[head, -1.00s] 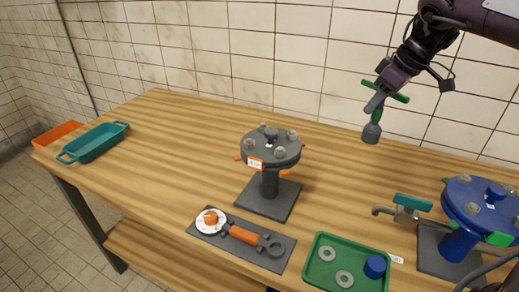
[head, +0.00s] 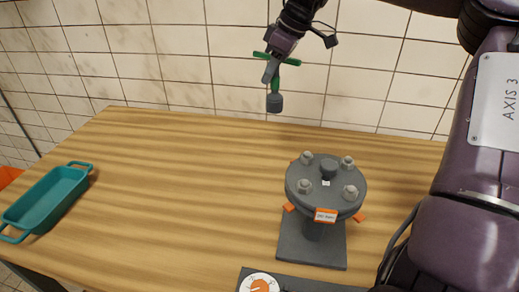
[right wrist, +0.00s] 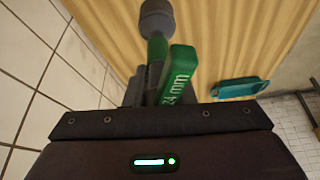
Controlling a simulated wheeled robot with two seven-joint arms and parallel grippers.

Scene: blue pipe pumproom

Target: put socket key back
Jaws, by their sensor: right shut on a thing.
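My right gripper (head: 271,72) is shut on the socket key and holds it in the air above the far edge of the table. The key has a green T-handle (head: 290,61) and a dark grey socket (head: 275,102), which points down. In the right wrist view the green handle (right wrist: 181,75) reads "24 mm", and the grey socket (right wrist: 157,17) sticks out beyond the jaws. A teal tray (head: 45,203) with two end handles stands at the left of the table; it also shows in the right wrist view (right wrist: 240,89). My left gripper is out of view.
A dark grey flange stand (head: 325,185) with several bolts and orange tags stands right of centre. An orange tray (head: 8,176) shows at the left edge. The table between teal tray and stand is clear.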

